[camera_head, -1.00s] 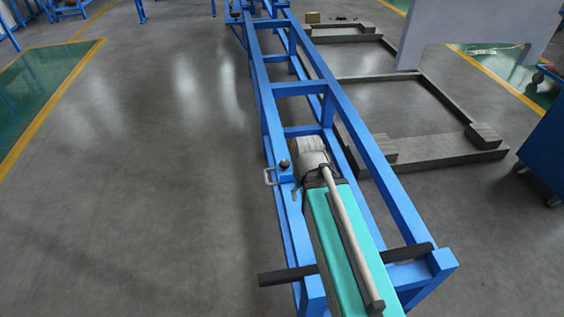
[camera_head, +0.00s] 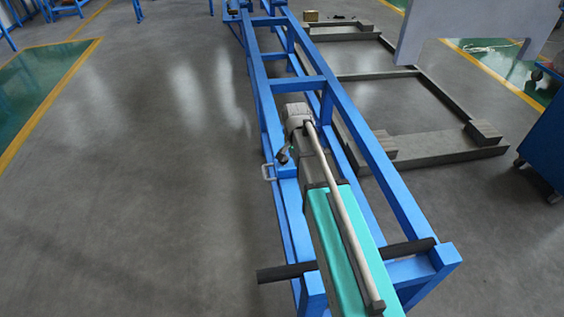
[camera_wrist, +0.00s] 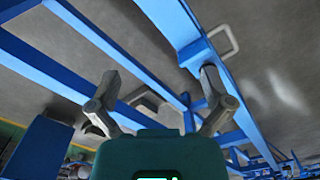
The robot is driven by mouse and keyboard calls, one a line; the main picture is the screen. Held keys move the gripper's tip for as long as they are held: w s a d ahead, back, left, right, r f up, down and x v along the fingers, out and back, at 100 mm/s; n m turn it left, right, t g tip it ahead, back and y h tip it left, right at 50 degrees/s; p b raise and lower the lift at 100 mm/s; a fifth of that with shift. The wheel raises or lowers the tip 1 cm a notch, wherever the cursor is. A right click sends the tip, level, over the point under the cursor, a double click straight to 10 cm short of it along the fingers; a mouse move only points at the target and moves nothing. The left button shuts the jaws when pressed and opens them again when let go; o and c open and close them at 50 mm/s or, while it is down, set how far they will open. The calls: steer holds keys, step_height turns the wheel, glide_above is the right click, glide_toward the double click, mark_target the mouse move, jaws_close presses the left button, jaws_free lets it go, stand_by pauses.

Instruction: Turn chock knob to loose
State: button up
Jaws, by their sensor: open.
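A small dark shape that looks like the chock knob (camera_head: 282,157) shows at the left rail in the head view, by a blue plate (camera_head: 287,172) and a pale loop handle (camera_head: 268,172). My arm lies just right of it, and a finger may overlap it, so its setting cannot be read. In the wrist view my gripper (camera_wrist: 160,82) is open, its grey fingers wide apart with nothing between the tips. The right finger is in front of the blue plate (camera_wrist: 193,52) near the loop handle (camera_wrist: 225,40). I cannot make out the knob there; this finger may hide it.
A long blue frame (camera_head: 313,80) runs away from me, with crossbars and open gaps. A dark bar (camera_head: 287,272) sticks out left at its near end. Grey floor is clear on the left. A blue cabinet (camera_head: 545,150) stands at the right.

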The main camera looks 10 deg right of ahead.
steer(key=w+f+m+b, duration=0.2)
steer(key=w+m, duration=0.2)
steer(key=w, duration=0.6)
steer(key=w+f+m+b, duration=0.1)
steer(key=w+m, duration=0.4)
steer(key=w, duration=0.5)
steer(key=shift+f+m+b, duration=0.3)
steer(key=shift+f+b, duration=0.05)
steer(key=shift+f, duration=0.35)
steer(key=shift+d+f, duration=0.1)
steer(key=shift+f, duration=0.1)
step_height(320, 180, down, 13)
steer(key=b, duration=1.4)
steer(key=shift+f, duration=0.2)
steer(key=c, duration=1.1)
steer(key=shift+c, duration=0.2)
